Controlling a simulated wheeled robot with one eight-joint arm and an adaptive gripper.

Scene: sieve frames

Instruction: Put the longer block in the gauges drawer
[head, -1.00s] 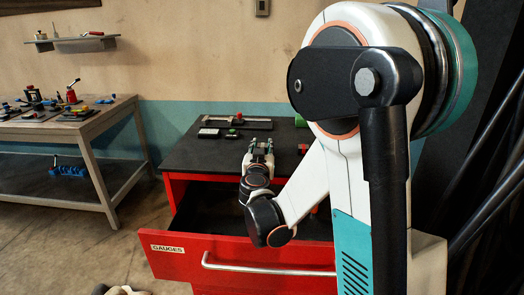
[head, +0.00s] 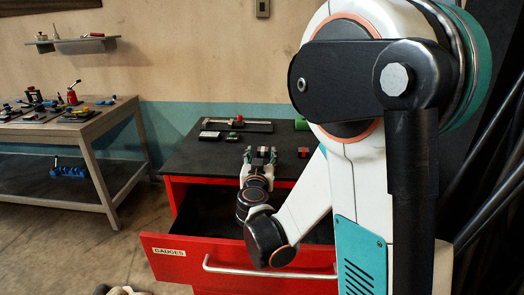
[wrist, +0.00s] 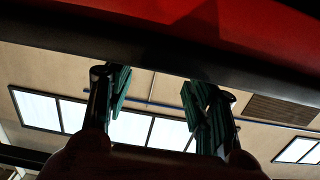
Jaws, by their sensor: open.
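The gauges drawer (head: 180,249) is the red drawer labelled GAUGES, pulled open at the front of the red cabinet; its dark inside shows partly, behind my arm. My gripper (head: 259,153) is open above the back of the drawer, by the front edge of the black cabinet top. Its two teal fingers stand apart in the wrist view (wrist: 157,95), with nothing visible between them there. A small dark and red block (head: 304,152) lies on the top to the right of my gripper. Another small dark piece shows at the fingertips. I cannot tell which block is longer.
On the black top (head: 190,160) lie a caliper-like tool (head: 250,126), a small pale-framed device (head: 209,135), a small green piece (head: 232,138) and a green cylinder (head: 301,124). A workbench (head: 75,125) with tools stands at left. The drawer handle (head: 255,268) sticks out in front.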

